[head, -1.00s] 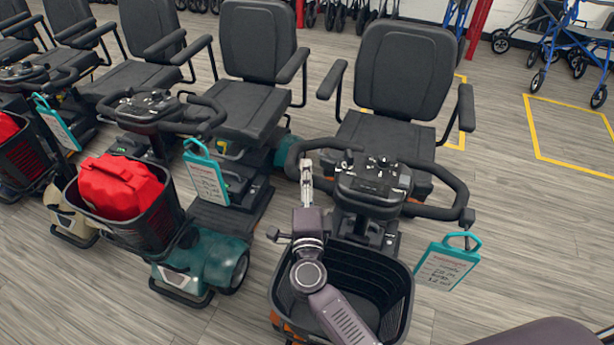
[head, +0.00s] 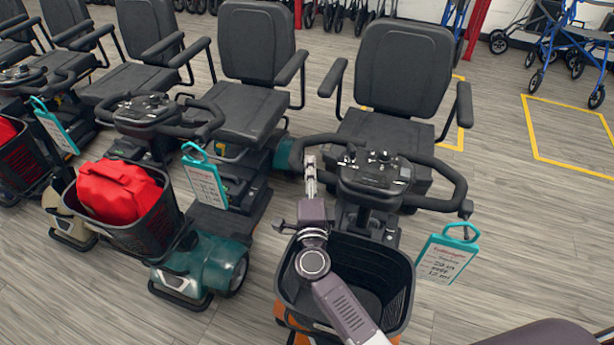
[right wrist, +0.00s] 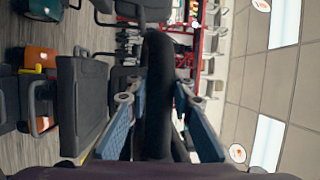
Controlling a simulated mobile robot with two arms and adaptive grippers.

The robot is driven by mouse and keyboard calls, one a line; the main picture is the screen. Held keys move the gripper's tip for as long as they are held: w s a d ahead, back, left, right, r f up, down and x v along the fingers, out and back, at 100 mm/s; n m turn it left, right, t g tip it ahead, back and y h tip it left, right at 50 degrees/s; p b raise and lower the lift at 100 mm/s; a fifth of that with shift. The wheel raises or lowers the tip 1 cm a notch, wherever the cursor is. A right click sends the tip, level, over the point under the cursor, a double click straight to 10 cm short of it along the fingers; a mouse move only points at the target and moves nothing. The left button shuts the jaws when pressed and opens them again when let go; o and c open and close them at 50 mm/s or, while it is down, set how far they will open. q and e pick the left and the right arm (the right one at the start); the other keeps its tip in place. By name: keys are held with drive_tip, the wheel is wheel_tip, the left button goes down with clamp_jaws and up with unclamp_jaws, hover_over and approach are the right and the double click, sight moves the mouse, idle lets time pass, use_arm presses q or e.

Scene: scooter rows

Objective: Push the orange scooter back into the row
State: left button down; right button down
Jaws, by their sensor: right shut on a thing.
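The orange scooter (head: 287,318) stands at the centre right, with a dark seat, a black basket (head: 385,262) in front and looped handlebars (head: 446,181). Its orange bodywork shows only in small parts around the basket. My right gripper (head: 311,168) is shut on the left side of the handlebar, its arm reaching over the basket. In the right wrist view the fingers (right wrist: 158,115) lie on both sides of the dark bar (right wrist: 158,70). A teal tag (head: 447,254) hangs from the right handlebar end. My left gripper is not in view.
A teal scooter (head: 205,262) with a red bag (head: 118,192) in its basket stands close on the left, with several more scooters beyond. Yellow floor lines (head: 529,134) show behind and to the right. Blue walkers (head: 568,50) stand at the back right. The floor on the right is clear.

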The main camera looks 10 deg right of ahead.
drive_tip(key=c, duration=2.1)
unclamp_jaws()
drive_tip(key=shift+f, duration=0.2)
drive_tip(key=shift+o, duration=1.1)
drive_tip(key=shift+s+a, duration=0.1)
drive_tip(key=shift+s, duration=0.05)
drive_tip(key=shift+o, duration=1)
drive_tip(key=shift+s+a+r, duration=0.1)
drive_tip(key=shift+s+r, duration=0.15)
drive_tip(key=shift+f, duration=0.1)
drive_tip(key=v, duration=1.2)
